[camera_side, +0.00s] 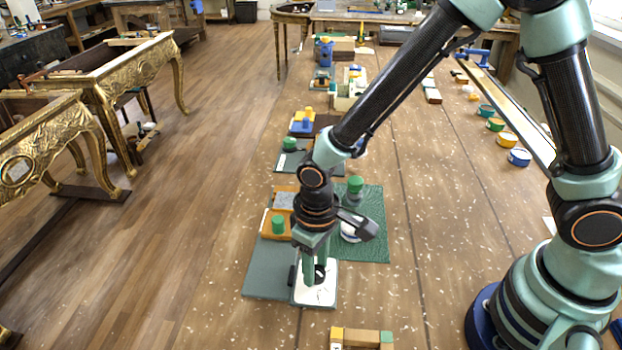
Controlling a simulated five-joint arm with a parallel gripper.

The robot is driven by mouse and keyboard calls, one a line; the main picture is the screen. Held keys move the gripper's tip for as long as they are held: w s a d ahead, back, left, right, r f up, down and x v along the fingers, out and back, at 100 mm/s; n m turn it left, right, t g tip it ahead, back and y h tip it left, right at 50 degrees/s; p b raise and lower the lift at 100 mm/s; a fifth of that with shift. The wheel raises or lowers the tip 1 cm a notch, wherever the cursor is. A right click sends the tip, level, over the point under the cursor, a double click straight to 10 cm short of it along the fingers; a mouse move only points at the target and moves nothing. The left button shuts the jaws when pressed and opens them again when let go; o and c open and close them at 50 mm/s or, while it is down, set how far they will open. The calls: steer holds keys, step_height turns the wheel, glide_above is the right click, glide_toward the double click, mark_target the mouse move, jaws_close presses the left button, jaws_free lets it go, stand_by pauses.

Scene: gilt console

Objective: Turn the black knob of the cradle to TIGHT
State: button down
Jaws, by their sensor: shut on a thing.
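The black knob (319,275) is low between the green fingers of my gripper (316,272), which points down and is shut on it. The knob sits over a white plate (316,293), which appears to be the cradle's face. The plate lies at the right front part of a grey-green board (263,270). My gripper hides much of the cradle and most of the knob. No TIGHT label or knob pointer can be made out at this size.
A green mat (374,235) with a green-capped jar (355,187) lies behind. An orange block with a green knob (278,226) stands left of my gripper. A wooden block piece (360,338) is at the front edge. Coloured tins (518,157) stand at the right.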

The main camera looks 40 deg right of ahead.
mark_target(316, 270)
steer(key=shift+m, duration=0.4)
steer(key=shift+c, duration=2.3)
jaws_free()
step_height(316, 270, up, 12)
steer(key=shift+r, duration=0.1)
